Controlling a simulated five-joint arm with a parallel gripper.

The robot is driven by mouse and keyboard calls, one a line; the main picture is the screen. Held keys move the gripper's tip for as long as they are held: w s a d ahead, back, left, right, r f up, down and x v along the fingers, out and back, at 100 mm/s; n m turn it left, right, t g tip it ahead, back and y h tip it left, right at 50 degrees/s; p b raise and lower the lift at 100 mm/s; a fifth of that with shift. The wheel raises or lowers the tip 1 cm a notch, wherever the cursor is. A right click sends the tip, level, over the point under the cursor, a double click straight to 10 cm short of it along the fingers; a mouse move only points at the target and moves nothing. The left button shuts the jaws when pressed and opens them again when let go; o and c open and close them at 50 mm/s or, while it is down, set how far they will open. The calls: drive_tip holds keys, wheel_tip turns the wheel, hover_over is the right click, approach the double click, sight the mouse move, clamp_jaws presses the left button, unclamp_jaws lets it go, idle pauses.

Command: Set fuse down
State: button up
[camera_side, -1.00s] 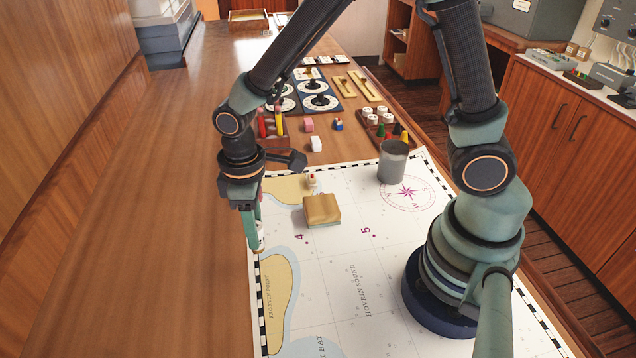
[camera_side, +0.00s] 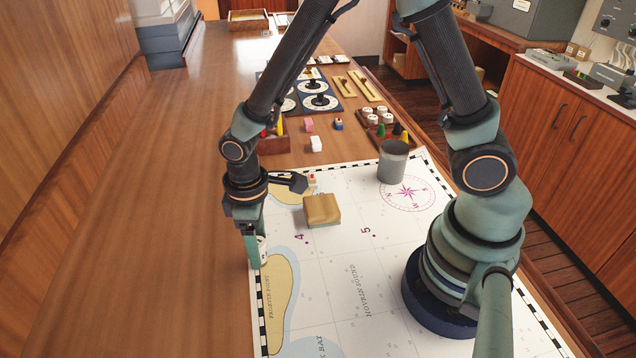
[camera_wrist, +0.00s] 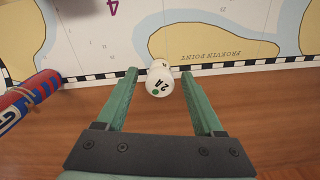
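The fuse (camera_wrist: 159,79) is a small white cylinder marked 2A with a green dot. In the wrist view it is between my two fingertips, over the chart's checkered edge. My gripper (camera_wrist: 158,76) is open, with a narrow gap on each side of the fuse. In the side view my gripper (camera_side: 257,262) points down at the chart's left border, and the fuse (camera_side: 263,250) shows partly beside a finger. I cannot tell whether the fuse's underside touches the chart.
The chart (camera_side: 340,270) holds a wooden block (camera_side: 321,210), a grey cup (camera_side: 392,162) and a small white-and-red item (camera_side: 312,179). A red-and-blue tube (camera_wrist: 28,100) lies left of my fingers at the chart's edge. Bare wooden table (camera_side: 140,240) is on the left.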

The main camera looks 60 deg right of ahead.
wheel_tip(320, 180, up, 11)
drive_tip(key=s+d+r+m+t, duration=0.4)
drive_tip(key=d+r+m+t, duration=0.1)
drive_tip(key=d+r, duration=0.6)
drive_tip(key=shift+s+d+m+t, duration=0.2)
drive_tip(key=shift+d+m+t, duration=0.1)
drive_tip(key=shift+d+m, duration=0.7)
